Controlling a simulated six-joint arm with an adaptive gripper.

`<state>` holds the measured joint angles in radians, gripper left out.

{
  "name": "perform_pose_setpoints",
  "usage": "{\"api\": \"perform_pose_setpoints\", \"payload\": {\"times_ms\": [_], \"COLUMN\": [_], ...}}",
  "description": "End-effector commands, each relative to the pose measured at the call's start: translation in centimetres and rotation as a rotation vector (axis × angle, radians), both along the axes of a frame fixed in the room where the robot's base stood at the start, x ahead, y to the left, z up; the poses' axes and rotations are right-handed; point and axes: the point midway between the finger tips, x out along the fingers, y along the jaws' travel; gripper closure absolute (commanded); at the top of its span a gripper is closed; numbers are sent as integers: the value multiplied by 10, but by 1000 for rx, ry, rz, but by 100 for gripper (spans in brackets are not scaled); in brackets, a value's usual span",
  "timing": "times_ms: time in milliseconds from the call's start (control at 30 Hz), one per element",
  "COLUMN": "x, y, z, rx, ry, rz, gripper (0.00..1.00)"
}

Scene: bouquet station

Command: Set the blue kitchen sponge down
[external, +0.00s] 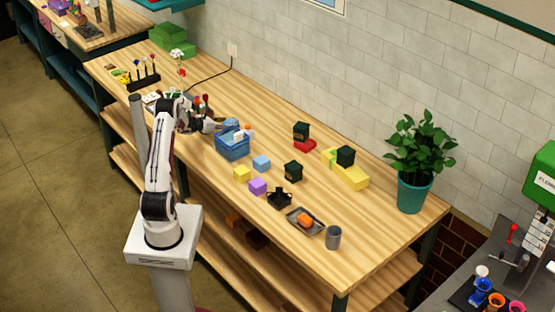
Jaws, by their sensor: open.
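A small light-blue piece (231,122), which looks like the blue kitchen sponge, shows at the back of the blue bin (233,150). I cannot tell whether it lies in the bin, on its rim or behind it. My gripper (218,127) is low over the table at the bin's left rear side, very near this piece. Its jaws are open, but the fingers are small and partly lost against the dark things behind. I cannot tell whether they touch the piece. White and orange items also show in the bin.
Light-blue (261,163), yellow (242,173) and purple (257,186) cubes stand right of the bin. Beyond are dark jars, a grey tray (305,222) with an orange block, a grey cup (333,237) and a potted plant (415,195). Table between bin and wall is mostly clear.

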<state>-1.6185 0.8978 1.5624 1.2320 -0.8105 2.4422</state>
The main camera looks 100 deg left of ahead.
Motion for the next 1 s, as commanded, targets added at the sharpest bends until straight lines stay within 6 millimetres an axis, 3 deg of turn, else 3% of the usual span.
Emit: {"api": "perform_pose_setpoints", "payload": {"times_ms": [367,500,533,1000], "x": [0,0,0,0], "y": [0,0,0,0], "z": [0,0,0,4], "rx": [1,1,1,2], "ry": [1,1,1,1], "rz": [0,0,0,-1], "gripper": [46,77,81,83]}}
